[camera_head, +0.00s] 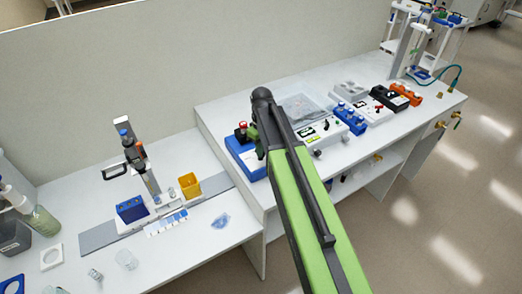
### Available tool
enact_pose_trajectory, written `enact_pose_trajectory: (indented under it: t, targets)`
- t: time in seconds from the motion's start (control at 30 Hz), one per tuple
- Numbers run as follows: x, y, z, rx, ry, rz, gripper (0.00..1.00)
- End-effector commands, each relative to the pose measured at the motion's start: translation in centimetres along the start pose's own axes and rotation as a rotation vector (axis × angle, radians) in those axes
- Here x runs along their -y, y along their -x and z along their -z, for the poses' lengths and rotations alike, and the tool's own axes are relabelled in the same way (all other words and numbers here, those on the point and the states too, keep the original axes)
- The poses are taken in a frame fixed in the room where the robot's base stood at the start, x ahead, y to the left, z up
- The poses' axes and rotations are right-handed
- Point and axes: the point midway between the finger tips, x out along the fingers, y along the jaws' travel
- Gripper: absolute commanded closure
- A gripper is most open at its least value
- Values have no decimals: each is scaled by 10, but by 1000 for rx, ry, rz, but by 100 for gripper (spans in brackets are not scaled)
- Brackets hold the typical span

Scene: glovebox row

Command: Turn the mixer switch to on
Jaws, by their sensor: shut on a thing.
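A blue box-like device (243,158), which looks like the mixer, stands at the left end of the raised bench. A dark part with a red top (241,127) rises at its back. My green arm reaches in from the lower right. My gripper (254,135) is at the device's upper right side, small and partly hidden behind my dark wrist. It is shut on a small part there, apparently the mixer switch. The switch itself is hidden, so its position cannot be told.
Right of my arm are a white panel with switches (318,131), a blue block (349,118) and an orange rack (407,93). A wall runs behind the benches.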

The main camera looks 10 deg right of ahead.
Motion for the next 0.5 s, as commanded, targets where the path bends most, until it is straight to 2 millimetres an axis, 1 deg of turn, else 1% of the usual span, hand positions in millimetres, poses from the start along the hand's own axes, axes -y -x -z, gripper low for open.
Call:
enact_pose_trajectory:
  t: [0.3,0.5]
  targets:
    - [0,0,0,0,-6,1,100]
    - [1,0,0,0,-65,2,100]
